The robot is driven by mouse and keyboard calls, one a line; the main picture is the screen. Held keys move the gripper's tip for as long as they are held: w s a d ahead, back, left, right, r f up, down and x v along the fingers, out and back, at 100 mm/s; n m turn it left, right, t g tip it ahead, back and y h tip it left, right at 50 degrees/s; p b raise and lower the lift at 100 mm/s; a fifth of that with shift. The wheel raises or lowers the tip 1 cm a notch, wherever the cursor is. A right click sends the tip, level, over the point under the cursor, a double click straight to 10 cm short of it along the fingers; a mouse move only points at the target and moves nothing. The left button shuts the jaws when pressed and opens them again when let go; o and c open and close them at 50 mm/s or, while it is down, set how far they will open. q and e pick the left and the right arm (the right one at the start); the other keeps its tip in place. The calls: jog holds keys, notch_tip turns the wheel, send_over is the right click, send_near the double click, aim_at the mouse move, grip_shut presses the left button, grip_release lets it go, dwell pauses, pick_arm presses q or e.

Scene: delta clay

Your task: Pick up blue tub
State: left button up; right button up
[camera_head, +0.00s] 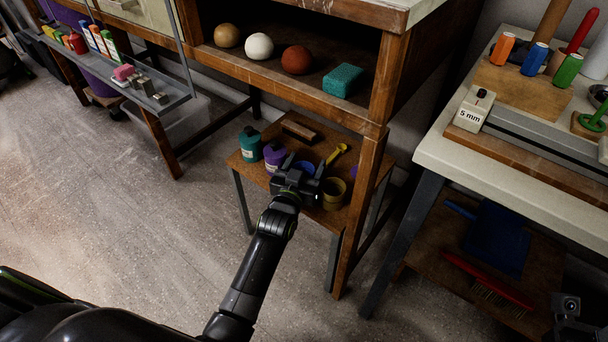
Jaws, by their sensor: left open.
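The blue tub (305,166) sits on the small wooden stool-like table. Most of it is hidden behind my left gripper. My left gripper (304,170) is open, reaching over the front of the small table. Its two fingers appear to either side of the tub. I cannot tell from this view whether they touch it.
On the small table (250,176), a teal bottle (250,143) and a purple bottle (274,157) stand left of the gripper. A yellow tub (334,192) stands close right, and a yellow scoop (338,152) lies behind. A wooden post (358,205) rises at the right.

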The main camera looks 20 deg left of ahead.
pick_arm(q)
jog(key=shift+s+r, duration=0.1)
jog(key=shift+c, duration=0.7)
jog(key=c, duration=0.6)
